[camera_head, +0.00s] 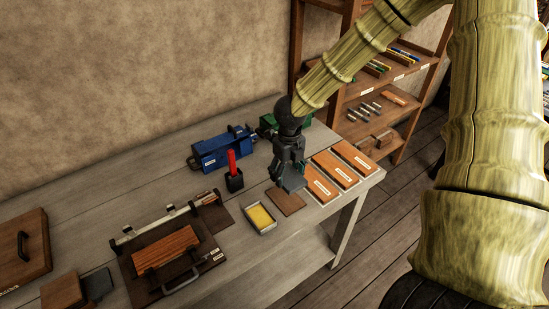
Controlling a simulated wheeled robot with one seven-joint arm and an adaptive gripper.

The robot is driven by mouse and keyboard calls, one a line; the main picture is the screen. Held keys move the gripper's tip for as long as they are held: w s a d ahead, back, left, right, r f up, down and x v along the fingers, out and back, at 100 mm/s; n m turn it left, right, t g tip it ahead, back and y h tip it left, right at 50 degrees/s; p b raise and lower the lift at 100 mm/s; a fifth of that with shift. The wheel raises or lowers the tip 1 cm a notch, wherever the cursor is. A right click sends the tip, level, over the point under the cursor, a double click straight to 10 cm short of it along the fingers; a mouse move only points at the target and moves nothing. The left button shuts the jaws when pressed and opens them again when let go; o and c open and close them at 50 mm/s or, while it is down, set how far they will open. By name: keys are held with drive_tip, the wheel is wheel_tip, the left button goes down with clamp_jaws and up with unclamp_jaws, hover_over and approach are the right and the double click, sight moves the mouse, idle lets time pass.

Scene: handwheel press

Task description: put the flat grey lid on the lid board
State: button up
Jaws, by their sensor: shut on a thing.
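My gripper (287,166) points down over the right part of the table. It is shut on a flat blue-grey plate, the grey lid (294,181), which is partly hidden by the fingers and looks tilted. A small plain brown board (287,202) lies on the table just below the lid and may be the lid board; I cannot read a label on it. I cannot tell whether the lid touches this board.
Several labelled orange-brown boards (331,170) lie right of my gripper. A tray with a yellow pad (261,217), a black cup with a red handle (234,178) and a blue box (218,150) stand left. A wooden shelf (384,103) stands behind.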

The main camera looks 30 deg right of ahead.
sight(285, 197)
drive_tip(key=shift+w+a, duration=0.1)
drive_tip(key=shift+w, duration=0.1)
drive_tip(key=shift+s+a+f+b, duration=0.1)
drive_tip(key=shift+s+f+b, duration=0.15)
drive_tip(key=shift+s+b, duration=0.4)
drive_tip(key=f+b, duration=0.1)
drive_tip(key=w+f+b, duration=0.1)
drive_tip(key=f, duration=0.1)
drive_tip(key=shift+w+f+b, duration=0.15)
drive_tip(key=shift+w+b, duration=0.05)
drive_tip(key=shift+b, duration=0.1)
drive_tip(key=shift+f+b, duration=0.35)
drive_tip(key=shift+b, duration=0.05)
drive_tip(key=shift+s+f+b, duration=0.4)
drive_tip(key=shift+s+f, duration=0.05)
drive_tip(key=shift+f, duration=0.05)
drive_tip(key=shift+w+f, duration=0.25)
drive_tip(key=shift+f, duration=0.85)
drive_tip(key=shift+s, duration=0.15)
drive_tip(key=shift+f+b, duration=0.4)
drive_tip(key=shift+f, duration=0.3)
